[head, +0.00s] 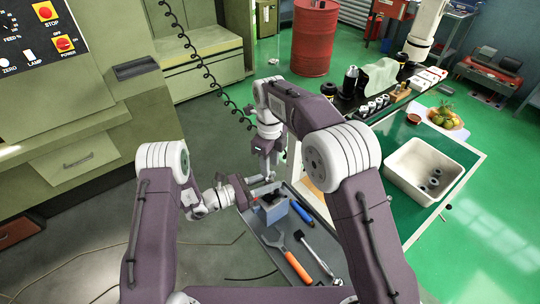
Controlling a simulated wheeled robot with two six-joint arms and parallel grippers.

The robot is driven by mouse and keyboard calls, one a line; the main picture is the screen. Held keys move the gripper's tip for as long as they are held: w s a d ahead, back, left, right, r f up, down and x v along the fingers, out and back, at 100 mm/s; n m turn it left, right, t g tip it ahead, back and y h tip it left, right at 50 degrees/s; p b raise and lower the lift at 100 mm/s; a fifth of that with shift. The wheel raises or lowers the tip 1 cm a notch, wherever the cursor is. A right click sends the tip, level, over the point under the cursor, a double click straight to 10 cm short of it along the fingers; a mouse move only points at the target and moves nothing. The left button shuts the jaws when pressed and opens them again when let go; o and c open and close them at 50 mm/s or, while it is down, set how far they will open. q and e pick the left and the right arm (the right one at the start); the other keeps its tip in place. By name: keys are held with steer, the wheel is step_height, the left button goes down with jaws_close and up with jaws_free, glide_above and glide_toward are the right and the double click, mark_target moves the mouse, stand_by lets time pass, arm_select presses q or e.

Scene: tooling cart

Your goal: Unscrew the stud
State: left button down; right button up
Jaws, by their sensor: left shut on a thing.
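A small blue-grey block (273,213) with a dark top stands in the grey tray of the cart (263,237). My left gripper (262,193) comes in level from the left and is shut at the block's upper part; its fingers partly cover the block. My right gripper (268,175) points down from above, just over the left gripper's fingers and the block. Its fingertips are small and overlap the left gripper in the picture, so I cannot tell whether it is open or shut. The stud cannot be made out clearly; it is hidden or too small among the fingers.
A green-topped bench with a white bin (424,170) stands at right. A coiled black cable (205,75) hangs behind my arms.

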step_height(320, 180, down, 4)
steer(key=shift+f, duration=0.15)
jaws_close()
steer(key=n, duration=1.4)
steer(key=shift+n, duration=0.3)
steer(key=n, duration=1.2)
steer(key=shift+n, duration=0.3)
steer(key=n, duration=1.2)
steer(key=shift+n, duration=0.4)
steer(key=n, duration=0.9)
steer(key=shift+n, duration=0.3)
steer(key=n, duration=0.6)
steer(key=shift+d, duration=0.1)
steer(key=n, duration=0.7)
steer(key=shift+r, duration=0.2)
